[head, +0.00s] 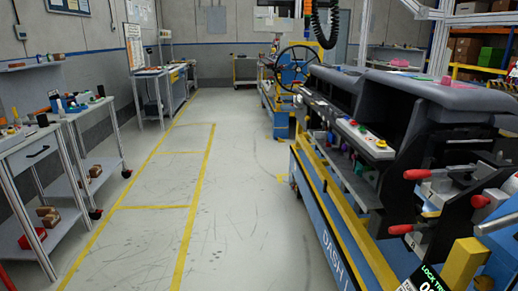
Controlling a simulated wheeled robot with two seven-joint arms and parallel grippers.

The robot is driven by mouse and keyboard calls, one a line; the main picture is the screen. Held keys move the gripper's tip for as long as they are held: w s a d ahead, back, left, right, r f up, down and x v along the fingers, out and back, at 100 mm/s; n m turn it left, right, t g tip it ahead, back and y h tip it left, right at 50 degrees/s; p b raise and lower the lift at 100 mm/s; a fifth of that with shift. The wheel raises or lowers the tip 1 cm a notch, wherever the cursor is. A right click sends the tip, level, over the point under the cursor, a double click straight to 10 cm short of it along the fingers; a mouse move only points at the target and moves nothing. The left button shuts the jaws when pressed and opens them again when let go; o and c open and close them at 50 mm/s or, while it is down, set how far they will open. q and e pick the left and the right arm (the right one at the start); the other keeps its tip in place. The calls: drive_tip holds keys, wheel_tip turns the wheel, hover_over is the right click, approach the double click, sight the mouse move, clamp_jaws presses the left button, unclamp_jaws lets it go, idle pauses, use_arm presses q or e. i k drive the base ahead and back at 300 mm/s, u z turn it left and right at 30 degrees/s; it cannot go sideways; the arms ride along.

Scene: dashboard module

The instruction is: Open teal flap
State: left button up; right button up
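A small teal-green piece (359,166) shows low on the near side of the dark dashboard module (400,95), below a light control panel. It is too small and dark to tell whether it is the teal flap, or whether it is open or shut. The dashboard module sits on a blue and yellow stand at the right of the head view. Neither of my grippers is in view.
Red-handled clamps (418,174) stick out at the module's near right end. A yellow rail (345,225) edges its stand. A steering wheel (298,62) is farther back. Shelved carts (75,170) line the left. The floor (240,200) between, with yellow lines, is clear.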

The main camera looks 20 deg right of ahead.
sight(358, 171)
drive_tip(key=z, duration=0.15)
drive_tip(key=i, duration=1.6)
drive_tip(key=z, duration=0.75)
